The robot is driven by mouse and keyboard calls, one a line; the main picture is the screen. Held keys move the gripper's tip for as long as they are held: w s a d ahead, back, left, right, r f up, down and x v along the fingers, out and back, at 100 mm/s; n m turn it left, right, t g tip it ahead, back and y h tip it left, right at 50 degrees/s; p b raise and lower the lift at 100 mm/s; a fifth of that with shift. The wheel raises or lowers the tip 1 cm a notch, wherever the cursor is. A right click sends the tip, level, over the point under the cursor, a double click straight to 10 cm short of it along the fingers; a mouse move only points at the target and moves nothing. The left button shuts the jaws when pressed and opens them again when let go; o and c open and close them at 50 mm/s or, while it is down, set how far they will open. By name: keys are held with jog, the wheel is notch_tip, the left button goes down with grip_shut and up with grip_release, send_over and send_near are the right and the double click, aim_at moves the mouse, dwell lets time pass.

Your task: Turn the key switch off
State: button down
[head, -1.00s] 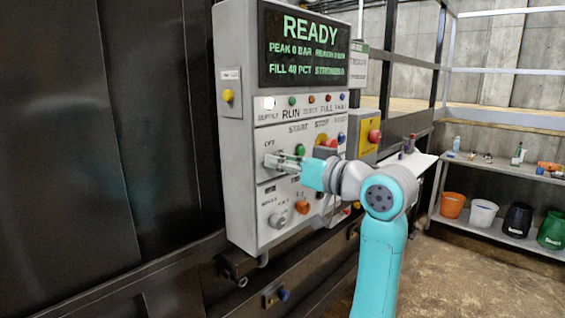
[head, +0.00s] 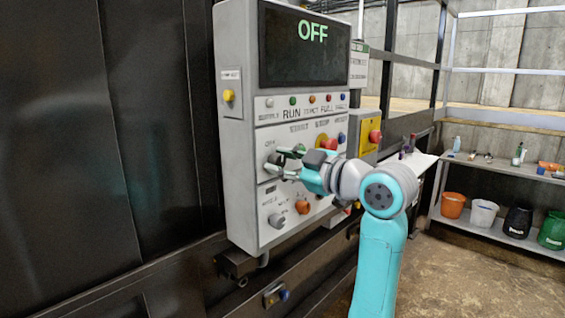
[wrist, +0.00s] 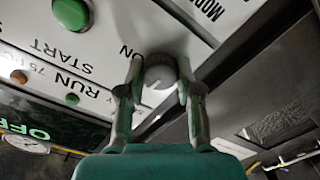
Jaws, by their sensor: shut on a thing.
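The key switch (wrist: 160,74) is a round grey knob at the left of the control panel, seen between my fingers in the wrist view. The panel lettering "ON" shows beside it there. My gripper (head: 278,163) is at the panel, rolled, with its fingers shut on the key switch; the wrist view shows the gripper (wrist: 160,90) with one finger on each side of the knob. In the head view the fingers hide most of the switch. The panel's display (head: 304,45) reads "OFF" in green on black.
A green start button (wrist: 71,14) is near the fingers. A red stop button (head: 329,144) and an orange knob (head: 303,207) are also on the panel. A yellow box with a red button (head: 375,136) is to the right. A shelf with buckets (head: 483,212) stands farther right.

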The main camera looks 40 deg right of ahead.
jog(key=shift+n, duration=0.6)
jog(key=c, duration=0.8)
grip_release()
jog(key=shift+o, duration=0.2)
jog(key=s, duration=1.2)
jog(key=shift+d, duration=0.3)
jog(key=shift+r, duration=0.1)
